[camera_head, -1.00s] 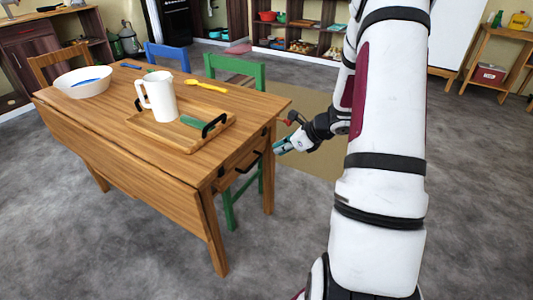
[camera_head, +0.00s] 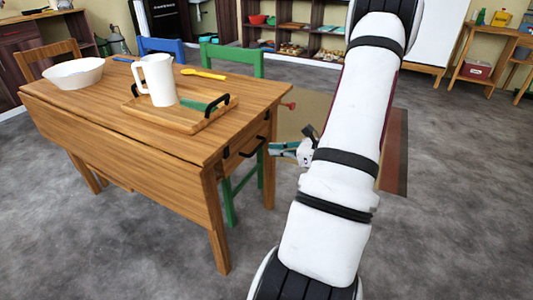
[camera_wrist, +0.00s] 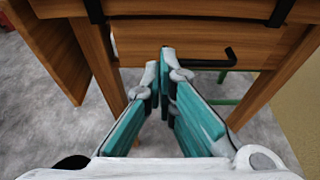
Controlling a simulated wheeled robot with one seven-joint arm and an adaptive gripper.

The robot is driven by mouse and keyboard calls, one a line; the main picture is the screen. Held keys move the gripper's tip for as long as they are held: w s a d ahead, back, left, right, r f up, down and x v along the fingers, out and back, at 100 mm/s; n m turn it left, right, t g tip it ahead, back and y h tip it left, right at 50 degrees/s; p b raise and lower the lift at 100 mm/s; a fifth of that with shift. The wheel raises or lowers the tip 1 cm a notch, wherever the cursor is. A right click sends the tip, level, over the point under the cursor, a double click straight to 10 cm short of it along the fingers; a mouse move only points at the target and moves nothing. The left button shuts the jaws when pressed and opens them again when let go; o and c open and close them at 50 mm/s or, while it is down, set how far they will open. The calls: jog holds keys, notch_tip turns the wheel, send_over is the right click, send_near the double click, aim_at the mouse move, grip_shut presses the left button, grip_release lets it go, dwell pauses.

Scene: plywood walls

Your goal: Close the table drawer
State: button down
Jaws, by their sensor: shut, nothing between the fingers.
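The wooden table (camera_head: 130,118) has a drawer (camera_head: 232,163) under its top at the near right end, with a black bar handle (camera_head: 253,147). In the wrist view the drawer front (camera_wrist: 140,42) faces me, and its handle (camera_wrist: 212,63) is right of centre. I cannot tell exactly how far the drawer stands out. My gripper (camera_head: 274,149) is just right of the handle in the head view. In the wrist view its teal fingers (camera_wrist: 165,60) meet at the tips, empty, pointing at the drawer front left of the handle. Contact with the drawer cannot be made out.
A wooden tray (camera_head: 180,116) with a white pitcher (camera_head: 158,80) stands on the table, near a white bowl (camera_head: 74,73) and yellow spoon (camera_head: 203,74). A green chair (camera_head: 232,58) is at the table's far side. The grey floor (camera_head: 450,220) on the right is open.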

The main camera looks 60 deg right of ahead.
jog(key=b, duration=0.3)
send_near(237, 146)
jog(key=x, duration=0.5)
jog(key=shift+w+d+f, duration=0.1)
jog(key=shift+d+f, duration=0.05)
jog(key=shift+f, duration=0.2)
jog(key=shift+w, duration=0.55)
